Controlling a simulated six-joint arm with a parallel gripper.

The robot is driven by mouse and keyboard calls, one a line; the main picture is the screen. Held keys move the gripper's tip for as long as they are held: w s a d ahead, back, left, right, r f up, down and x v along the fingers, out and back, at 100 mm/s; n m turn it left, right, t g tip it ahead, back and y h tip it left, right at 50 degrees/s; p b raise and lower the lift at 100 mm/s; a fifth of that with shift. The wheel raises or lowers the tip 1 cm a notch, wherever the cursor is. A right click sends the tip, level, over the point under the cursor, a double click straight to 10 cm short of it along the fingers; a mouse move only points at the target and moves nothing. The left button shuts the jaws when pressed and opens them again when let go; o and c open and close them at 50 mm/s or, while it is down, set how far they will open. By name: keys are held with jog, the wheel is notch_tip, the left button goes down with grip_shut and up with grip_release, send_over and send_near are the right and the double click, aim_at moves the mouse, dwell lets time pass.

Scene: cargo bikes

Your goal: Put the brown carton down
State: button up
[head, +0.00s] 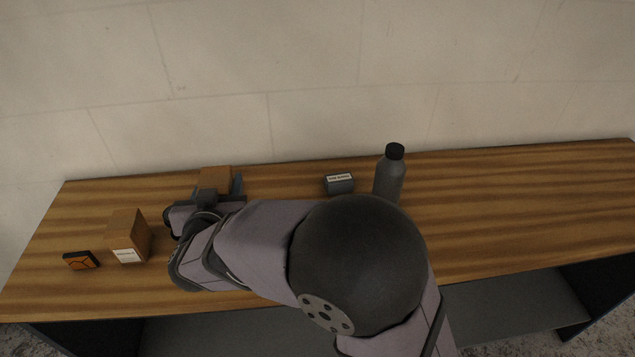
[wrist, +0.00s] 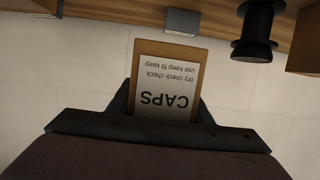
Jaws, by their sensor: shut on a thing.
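The brown carton (head: 214,178) is between the fingers of my gripper (head: 219,186) near the back left of the wooden table in the head view. Part of it is hidden behind the gripper. In the wrist view my gripper (wrist: 164,105) is shut on the carton (wrist: 196,62), with dark fingers on both sides. Its white label reads CAPS and appears upside down. I cannot tell whether the carton's underside touches the table.
A second brown box (head: 128,237) with a white label stands at the left, beside an orange and black item (head: 81,260). A small grey box (head: 339,183) and a grey bottle (head: 389,174) stand further right. The table (head: 520,205) is clear at the right.

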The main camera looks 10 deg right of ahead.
jog(key=w+d+r+m+h, duration=0.1)
jog(key=w+d+r+h, duration=0.15)
jog(key=w+d, duration=0.4)
jog(key=w+d+r+m+h, duration=0.1)
jog(key=w+d+r+m, duration=0.2)
jog(key=d, duration=0.6)
jog(key=d+r+m+g+h, duration=0.1)
jog(key=d+r+h, duration=0.15)
jog(key=d, duration=1.05)
jog(key=d+r+g+h, duration=0.1)
jog(key=d+r, duration=0.3)
jog(key=d, duration=1)
jog(key=s+d+f+t+y+b, duration=0.1)
jog(key=s+d+f, duration=0.2)
jog(key=d+f, duration=0.4)
jog(key=shift+s+d+f+y, duration=0.3)
jog(key=shift+s+d+f, duration=0.1)
jog(key=shift+f, duration=1.95)
jog(key=shift+f, duration=5)
